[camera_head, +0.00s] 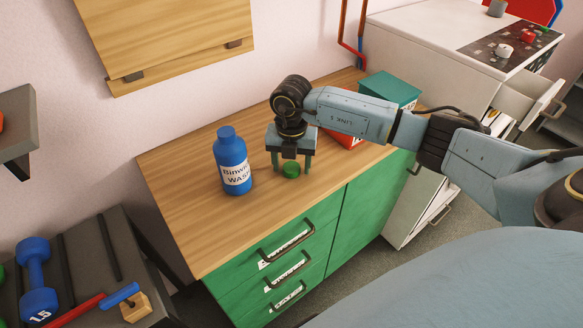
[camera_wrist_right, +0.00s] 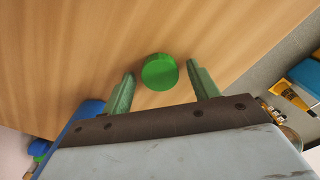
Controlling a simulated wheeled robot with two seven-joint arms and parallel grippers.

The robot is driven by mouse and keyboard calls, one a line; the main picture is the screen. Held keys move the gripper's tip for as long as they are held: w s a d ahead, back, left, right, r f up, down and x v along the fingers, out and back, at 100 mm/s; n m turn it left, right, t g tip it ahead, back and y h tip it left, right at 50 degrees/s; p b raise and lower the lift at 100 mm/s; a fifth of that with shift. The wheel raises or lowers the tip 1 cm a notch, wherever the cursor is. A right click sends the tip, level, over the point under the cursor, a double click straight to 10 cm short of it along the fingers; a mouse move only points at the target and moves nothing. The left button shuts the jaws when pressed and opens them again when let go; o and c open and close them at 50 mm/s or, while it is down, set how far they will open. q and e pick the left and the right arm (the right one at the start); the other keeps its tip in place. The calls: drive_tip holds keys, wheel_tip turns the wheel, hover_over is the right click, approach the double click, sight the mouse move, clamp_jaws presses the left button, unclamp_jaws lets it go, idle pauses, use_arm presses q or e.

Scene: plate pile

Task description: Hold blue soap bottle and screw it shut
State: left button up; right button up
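The blue soap bottle (camera_head: 231,160), with a white label, stands upright on the wooden countertop, left of my right gripper. Its top end is blue, and no green cap is on it. A round green cap (camera_head: 291,170) lies on the countertop to the right of the bottle. My right gripper (camera_head: 291,166) points down over the cap with its fingers open, one on each side. In the right wrist view the cap (camera_wrist_right: 159,72) sits between the two green fingertips (camera_wrist_right: 162,70), with a gap on both sides. My left gripper is not in view.
A teal box (camera_head: 389,89) and a red box (camera_head: 345,138) stand on the counter behind my right arm. A wall cabinet (camera_head: 165,40) hangs above. Blue dumbbells (camera_head: 36,280) lie on a rack at lower left. The counter left of the bottle is clear.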

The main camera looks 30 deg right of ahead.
sight(291, 167)
drive_tip(key=c, duration=0.9)
drive_tip(key=shift+o, duration=0.2)
wheel_tip(291, 167, up, 10)
drive_tip(key=shift+p, duration=0.3)
